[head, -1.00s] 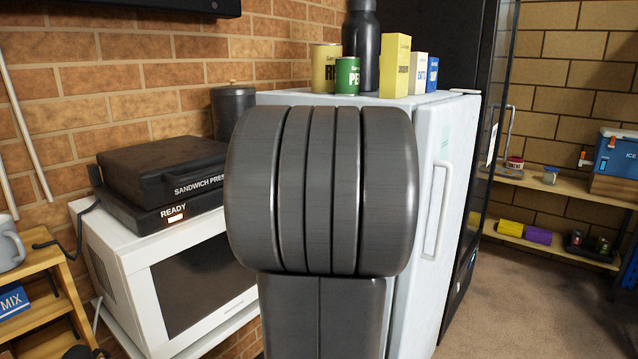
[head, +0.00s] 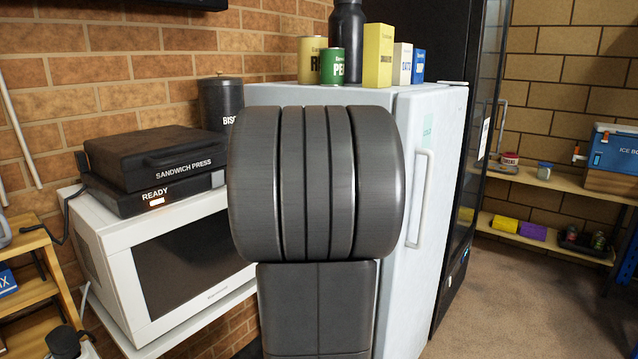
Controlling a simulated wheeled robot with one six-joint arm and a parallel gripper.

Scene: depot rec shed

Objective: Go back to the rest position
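My own dark grey arm link (head: 315,185) fills the middle of the head view, upright in front of the fridge (head: 425,200). It hides much of the fridge front. My gripper is not in view, so its fingers and anything in them cannot be seen.
A white microwave (head: 105,235) stands left of my arm, with a black sandwich press (head: 160,150) on it. A dark bottle (head: 347,45), cans and boxes stand on the fridge. A wooden shelf (head: 540,180) is at right. The floor (head: 520,300) at lower right is clear.

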